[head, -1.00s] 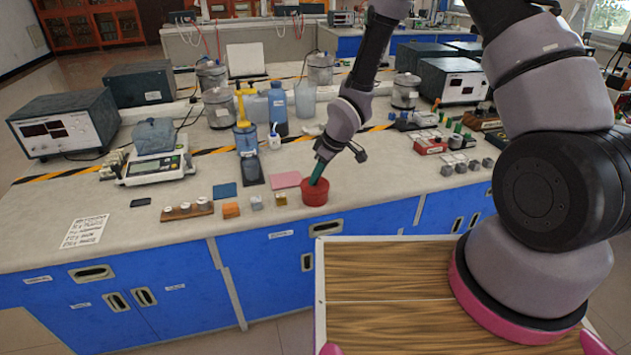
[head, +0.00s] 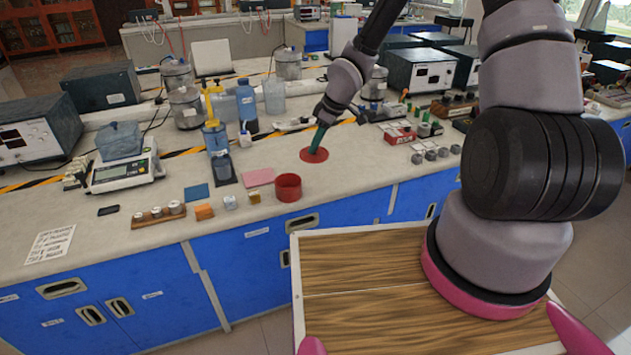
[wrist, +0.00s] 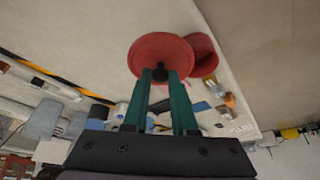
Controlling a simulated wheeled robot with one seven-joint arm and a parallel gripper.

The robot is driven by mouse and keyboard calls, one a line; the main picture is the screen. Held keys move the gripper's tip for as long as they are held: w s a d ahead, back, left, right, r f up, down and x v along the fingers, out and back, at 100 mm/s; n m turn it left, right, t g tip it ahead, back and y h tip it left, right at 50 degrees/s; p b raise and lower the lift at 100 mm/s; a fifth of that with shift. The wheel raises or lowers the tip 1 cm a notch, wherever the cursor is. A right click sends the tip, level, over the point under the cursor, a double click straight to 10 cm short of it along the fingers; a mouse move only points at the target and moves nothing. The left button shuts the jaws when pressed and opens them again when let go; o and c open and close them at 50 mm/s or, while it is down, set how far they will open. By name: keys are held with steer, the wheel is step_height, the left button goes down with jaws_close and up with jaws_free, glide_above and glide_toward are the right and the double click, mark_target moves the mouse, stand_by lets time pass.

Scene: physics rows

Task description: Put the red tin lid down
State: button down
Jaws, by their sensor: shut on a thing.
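The red tin lid (head: 325,157) is a flat round disc with a dark knob. My gripper (head: 317,147) is shut on it and holds it near the bench top, behind and right of the tin. I cannot tell whether the lid touches the bench. In the wrist view the lid (wrist: 160,54) spans the tips of my green fingers (wrist: 160,78), which close around its knob. The open red tin (head: 289,188) stands upright near the bench's front edge, apart from the lid. It also shows behind the lid in the wrist view (wrist: 207,55).
A pink mat (head: 258,177) and small blocks lie left of the tin. Several small metal weights (head: 430,154) and a red box (head: 399,136) stand to the right. The bench (head: 350,185) is clear around the lid and toward its front edge.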

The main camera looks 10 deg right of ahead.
mark_target(324, 153)
steer(key=f, duration=0.2)
steer(key=d+f, duration=0.1)
steer(key=f, duration=0.3)
steer(key=shift+w+d, duration=0.2)
steer(key=shift+w, duration=0.05)
steer(key=shift+f, duration=2.3)
steer(key=shift+f, duration=0.1)
steer(key=c, duration=0.7)
jaws_free()
